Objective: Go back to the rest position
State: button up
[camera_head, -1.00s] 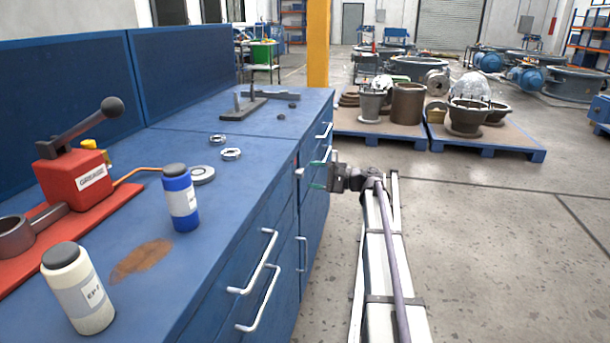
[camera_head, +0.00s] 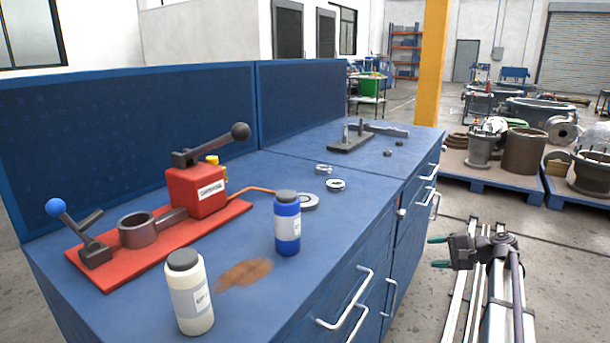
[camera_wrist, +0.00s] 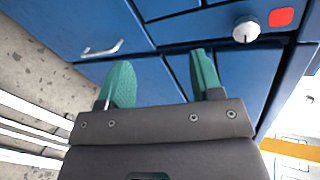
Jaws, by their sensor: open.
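My gripper (camera_head: 438,252) is at the right of the head view, beside the right end of the blue workbench (camera_head: 385,170), low and next to the drawer fronts. Its two green fingers are apart with nothing between them. In the wrist view, my gripper (camera_wrist: 160,84) points at the blue drawer fronts (camera_wrist: 150,75), and the fingers stand open and empty. I cannot tell the exact gap between the fingertips and the drawers.
The bench holds a red grease press (camera_head: 197,190), a blue bottle (camera_head: 287,228), a white bottle (camera_head: 190,300) and metal rings (camera_head: 335,185). Drawer handles (camera_head: 345,310) stick out. A yellow pillar (camera_head: 431,65) and pallets with valve parts (camera_head: 495,182) stand behind.

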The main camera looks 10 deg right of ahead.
jog(key=s+a+r+n+g+h+p, duration=0.2)
jog(key=s+a+r+p, duration=0.4)
jog(key=a+p, duration=0.3)
jog(key=s+a+r+n+g+h+p, duration=0.3)
jog(key=s+a+r+n+h+p, duration=0.2)
jog(key=s+a+r+p, duration=0.2)
jog(key=s+a+r+n+g+h+p, duration=0.3)
jog(key=s+a+r+p, duration=0.3)
jog(key=s+a+p, duration=0.4)
jog(key=shift+s+a+r+n+h+p, duration=0.15)
jog(key=shift+a+r+n+h+p, duration=0.15)
jog(key=shift+a+p, duration=0.8)
jog(key=shift+a, duration=0.1)
